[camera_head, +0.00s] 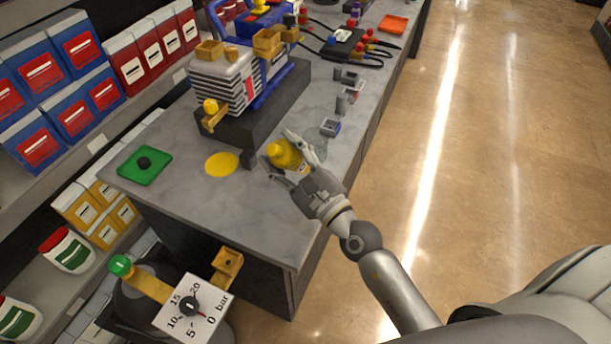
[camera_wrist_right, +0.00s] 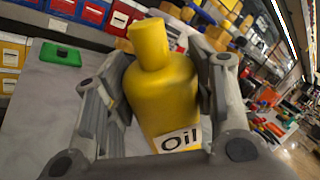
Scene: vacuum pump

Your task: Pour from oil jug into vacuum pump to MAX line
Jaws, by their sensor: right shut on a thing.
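The yellow oil jug (camera_head: 284,154) is held in my right gripper (camera_head: 293,158) above the grey worktop. In the right wrist view the jug (camera_wrist_right: 163,85) sits between both fingers, with its neck toward the top and a white "Oil" label low on its body. The vacuum pump (camera_head: 232,85) stands on a dark base on the worktop, up and left of the gripper. It has a finned grey body, a blue frame and brass fittings. The MAX line cannot be made out. My left gripper does not show.
A yellow disc (camera_head: 222,164) and a green tray with a black knob (camera_head: 144,165) lie on the worktop (camera_head: 190,140) left of the jug. Small grey parts (camera_head: 330,127) lie beyond the gripper. A pressure gauge (camera_head: 193,307) stands in front. Shelves of boxes line the left.

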